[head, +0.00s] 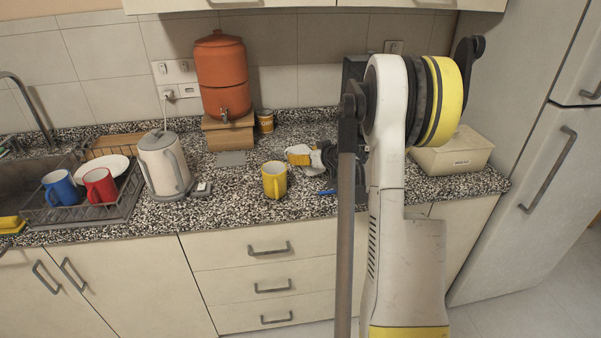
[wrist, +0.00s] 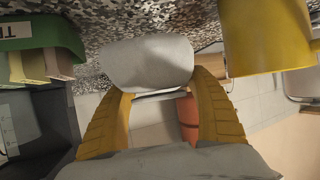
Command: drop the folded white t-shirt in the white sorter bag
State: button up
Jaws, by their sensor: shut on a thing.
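In the head view my gripper (head: 301,156) is above the counter, just behind and right of a yellow mug, partly hidden by my arm. The white sorter bag is not recognisable in either view.
The yellow mug (head: 275,181) stands close to my gripper and looms at right in the wrist view (wrist: 266,38). A green labelled box (wrist: 40,35) is on the other side. A kettle (head: 163,166), an orange dispenser (head: 221,75) and a dish rack (head: 90,213) stand left.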

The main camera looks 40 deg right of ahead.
aim_at(299, 176)
jog(key=shift+w+a+f, duration=0.5)
jog(key=shift+w+a, duration=0.05)
jog(key=shift+w, duration=0.05)
jog(key=shift+f+b, duration=1.1)
jog(key=shift+f, duration=0.85)
jog(key=shift+f, duration=0.15)
jog(key=o, duration=1)
